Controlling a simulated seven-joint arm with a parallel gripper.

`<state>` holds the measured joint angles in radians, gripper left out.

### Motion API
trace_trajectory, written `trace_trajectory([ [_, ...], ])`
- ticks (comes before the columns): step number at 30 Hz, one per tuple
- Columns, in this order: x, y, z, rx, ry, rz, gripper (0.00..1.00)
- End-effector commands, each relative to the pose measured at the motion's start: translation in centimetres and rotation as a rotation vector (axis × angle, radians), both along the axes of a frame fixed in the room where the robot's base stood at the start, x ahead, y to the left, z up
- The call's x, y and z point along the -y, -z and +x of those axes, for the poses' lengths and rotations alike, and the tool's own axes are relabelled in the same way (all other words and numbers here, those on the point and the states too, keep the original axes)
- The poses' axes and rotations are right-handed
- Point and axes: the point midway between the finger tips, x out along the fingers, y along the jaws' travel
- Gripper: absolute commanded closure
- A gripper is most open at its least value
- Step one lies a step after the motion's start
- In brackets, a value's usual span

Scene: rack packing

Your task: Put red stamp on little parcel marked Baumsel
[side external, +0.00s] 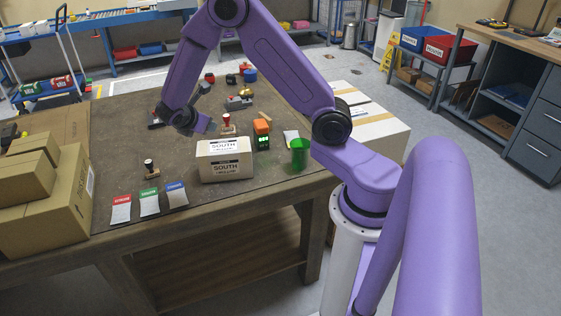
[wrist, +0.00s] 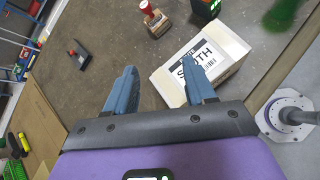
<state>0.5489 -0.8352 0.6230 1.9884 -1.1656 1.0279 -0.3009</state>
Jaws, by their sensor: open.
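A small white-topped cardboard parcel (side external: 224,160) stands on the workbench. Its label reads SOUTH, with smaller print I cannot read; no name Baumsel is legible. The parcel also shows in the wrist view (wrist: 222,77), partly behind my right finger. A stamp with a red handle (side external: 227,122) stands behind the parcel; it also shows in the wrist view (wrist: 155,22), on a wooden base, beyond the fingertips. My gripper (wrist: 159,72) is open and empty above the bench, beside the parcel. In the side view its fingers are hard to make out.
A black-handled stamp (side external: 151,168) and red, green and blue-headed cards (side external: 149,202) lie at front left. Large boxes (side external: 75,215) fill the left end. Bare bench lies left of the parcel.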

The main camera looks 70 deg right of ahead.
Motion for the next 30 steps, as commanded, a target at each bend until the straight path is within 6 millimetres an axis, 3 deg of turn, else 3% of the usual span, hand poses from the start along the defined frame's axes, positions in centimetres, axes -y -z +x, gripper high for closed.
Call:
trace_trajectory([
  [6,-7.2,-3.2,-6.7,0.102,0.078,0.245,0.46],
  [15,-14.3,-5.6,-18.9,0.114,0.203,0.61,0.46],
  [21,-16.7,-6.6,-27.1,0.041,0.287,0.821,0.46],
  [24,-17.2,-6.9,-29.9,0.001,0.322,0.886,0.46],
  [30,-17.5,-7.1,-32.5,-0.041,0.357,0.941,0.46],
])
